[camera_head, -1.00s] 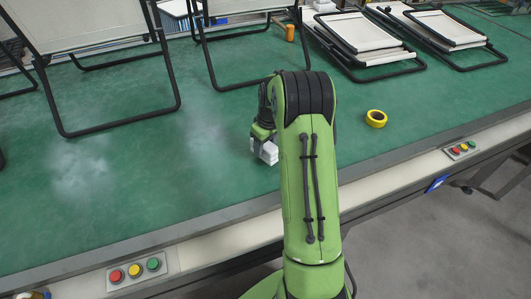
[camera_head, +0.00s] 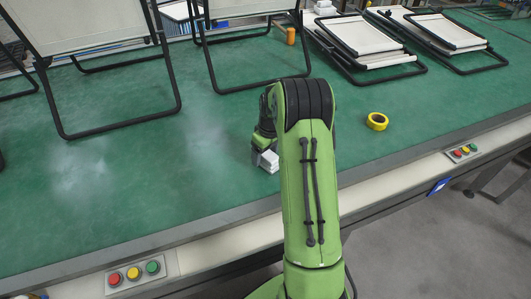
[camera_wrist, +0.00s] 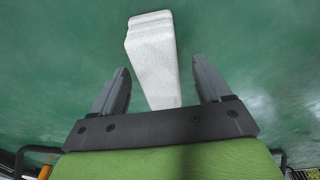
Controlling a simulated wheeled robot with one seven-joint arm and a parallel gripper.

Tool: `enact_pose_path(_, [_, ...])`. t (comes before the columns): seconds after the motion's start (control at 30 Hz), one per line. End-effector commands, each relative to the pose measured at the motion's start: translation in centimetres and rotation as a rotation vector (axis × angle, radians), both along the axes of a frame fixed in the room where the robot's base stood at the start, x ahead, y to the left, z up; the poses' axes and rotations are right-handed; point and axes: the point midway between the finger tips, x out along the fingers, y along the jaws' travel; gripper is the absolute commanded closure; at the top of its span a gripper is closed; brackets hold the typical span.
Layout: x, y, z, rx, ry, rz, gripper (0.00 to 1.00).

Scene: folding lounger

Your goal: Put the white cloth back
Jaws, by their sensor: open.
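The white cloth (camera_head: 269,161) is a small, folded, block-like bundle on the green table, left of my arm in the head view. In the wrist view the cloth (camera_wrist: 150,50) runs from between my fingers out past their tips. My gripper (camera_wrist: 160,66) is open, with one finger on each side of the cloth and a visible gap on both sides. In the head view my gripper is mostly hidden behind my arm.
A yellow tape roll (camera_head: 377,121) lies to the right. Folded loungers (camera_head: 365,40) lie at the back right. An upright lounger frame (camera_head: 115,128) stands at the left. An orange cylinder (camera_head: 291,36) stands at the back. Button panels (camera_head: 135,273) line the front edge. The front left table area is clear.

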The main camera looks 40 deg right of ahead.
Motion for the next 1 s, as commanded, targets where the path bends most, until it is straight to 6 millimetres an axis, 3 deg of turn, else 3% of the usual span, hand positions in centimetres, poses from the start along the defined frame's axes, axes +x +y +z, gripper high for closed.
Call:
enact_pose_path(0.3, [-1.2, -0.3, 8.6, -0.004, -0.006, -0.003, 0.23])
enact_pose_path(0.6, [-1.8, 0.4, 12.6, -0.007, -0.009, 0.0, 0.23])
enact_pose_path(0.67, [-2.3, 2.0, 14.3, -0.017, -0.024, -0.002, 0.23])
enact_pose_path(0.77, [-4.3, 6.2, 18.4, -0.039, -0.063, -0.013, 0.23])
enact_pose_path(0.9, [-9.5, 12.6, 23.3, -0.055, -0.134, -0.045, 0.23])
enact_pose_path(1.0, [-14.4, 16.5, 25.3, -0.052, -0.196, -0.07, 0.23])
